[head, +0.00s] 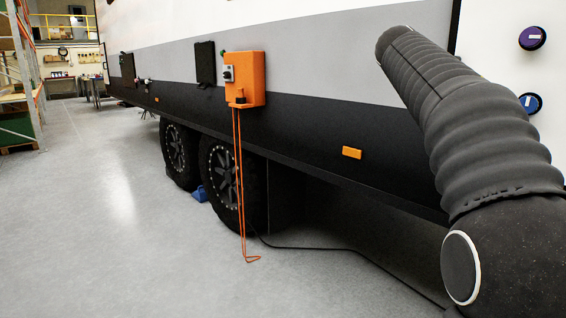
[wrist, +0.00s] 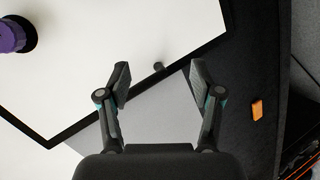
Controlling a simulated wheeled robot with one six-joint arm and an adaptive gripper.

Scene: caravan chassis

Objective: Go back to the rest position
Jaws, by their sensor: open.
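My gripper (wrist: 158,84) is open in the wrist view, with its two fingers apart and nothing between them. It faces the side of the caravan, where the white, grey and black panels (wrist: 165,115) meet. My arm rises on the right of the head view and covers part of the caravan's side; the gripper itself does not show there.
The caravan (head: 330,60) fills the right, with an orange box (head: 249,78), hanging orange cord (head: 238,180), black wheels (head: 219,170) and an orange marker (head: 352,152). Purple (head: 532,38) and blue (head: 530,103) knobs sit at right. Grey floor (head: 100,220) is open at left, beside shelving (head: 20,80).

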